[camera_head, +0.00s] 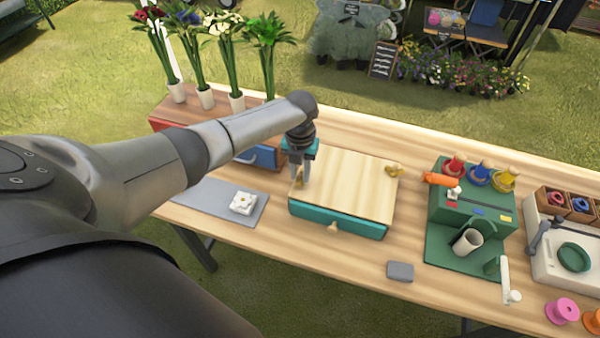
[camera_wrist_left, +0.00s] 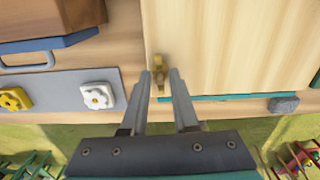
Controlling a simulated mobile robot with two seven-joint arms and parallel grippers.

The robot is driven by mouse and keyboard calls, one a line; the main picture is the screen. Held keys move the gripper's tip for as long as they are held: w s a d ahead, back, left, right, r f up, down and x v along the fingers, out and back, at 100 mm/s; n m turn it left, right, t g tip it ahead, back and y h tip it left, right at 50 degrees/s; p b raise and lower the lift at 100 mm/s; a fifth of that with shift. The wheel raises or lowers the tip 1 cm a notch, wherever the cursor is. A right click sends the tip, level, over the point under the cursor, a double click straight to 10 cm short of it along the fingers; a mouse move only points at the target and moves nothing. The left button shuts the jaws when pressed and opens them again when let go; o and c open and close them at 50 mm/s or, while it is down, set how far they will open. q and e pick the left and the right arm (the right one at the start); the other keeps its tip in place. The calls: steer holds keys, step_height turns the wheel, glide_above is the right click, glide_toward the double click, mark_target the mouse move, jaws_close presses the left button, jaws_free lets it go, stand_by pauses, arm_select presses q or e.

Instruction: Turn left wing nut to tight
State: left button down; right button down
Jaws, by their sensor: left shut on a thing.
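A press with a pale wooden top board (camera_head: 350,180) and a teal base (camera_head: 350,222) stands mid-table. The left wing nut (camera_wrist_left: 159,74) is brass-coloured and sits near the left edge of the board. My left gripper (camera_head: 301,180) comes down over it from above. In the wrist view the left gripper's fingertips (camera_wrist_left: 159,78) are on either side of the nut, shut on it. In the head view the fingers mostly hide this nut. The right wing nut (camera_head: 394,170) is free at the board's far right corner. My right gripper is not in view.
A grey mat (camera_head: 215,200) with a white flower block (camera_head: 243,203) lies left of the press. A blue-fronted box (camera_head: 262,157) stands behind it. A green stand (camera_head: 465,210) with coloured pots is to the right. A grey block (camera_head: 400,271) lies near the front edge.

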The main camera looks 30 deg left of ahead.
mark_target(300, 176)
arm_select(q)
steer(key=shift+w+a+r+m, duration=0.1)
steer(key=shift+w+r+m, duration=0.1)
steer(key=shift+r+m, duration=0.1)
stand_by(0.4)
steer(key=c, duration=1)
jaws_free()
steer(key=o, duration=0.3)
steer(key=shift+s+f, duration=0.15)
steer(key=shift+f, duration=0.05)
step_height(300, 176, up, 15)
steer(key=shift+r+p, duration=0.2)
steer(key=shift+p, duration=0.4)
steer(key=shift+f, duration=0.1)
